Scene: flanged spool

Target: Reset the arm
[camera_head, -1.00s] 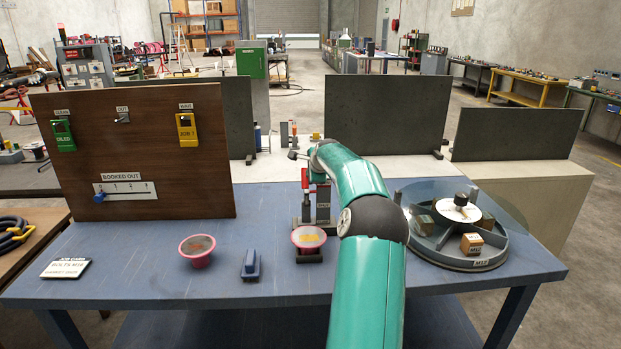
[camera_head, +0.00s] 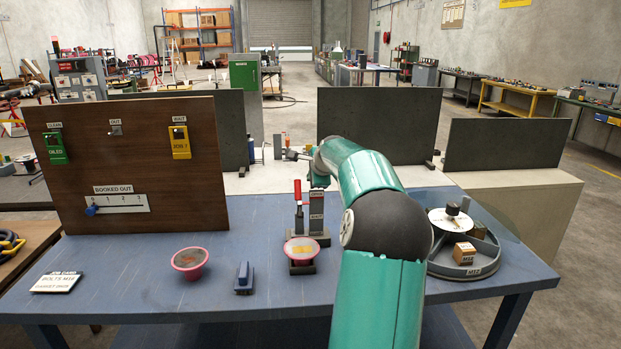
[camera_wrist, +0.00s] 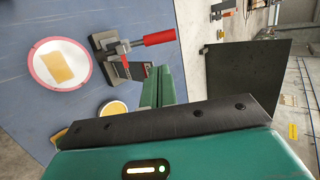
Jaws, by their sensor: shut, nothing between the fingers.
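My teal arm (camera_head: 385,225) rises from the bottom of the head view and bends forward over the blue table (camera_head: 130,285). In the wrist view my gripper (camera_wrist: 161,84) shows as two teal fingers closed together, with nothing between them. In the head view the fingertips are hard to make out. The fingers are near a red-handled clamp (camera_wrist: 130,48), which also stands upright in the head view (camera_head: 304,225). A pink-rimmed dish with a yellow pad (camera_head: 301,249) sits on a dark stand in front of the clamp; my gripper is apart from it.
A pink bowl (camera_head: 189,262) and a blue tool (camera_head: 244,277) stand left of the dish. A brown board (camera_head: 120,160) with tags and a slider stands at left. A round divided tray (camera_head: 480,262) is at right, partly behind my arm. Dark panels (camera_head: 378,125) stand behind.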

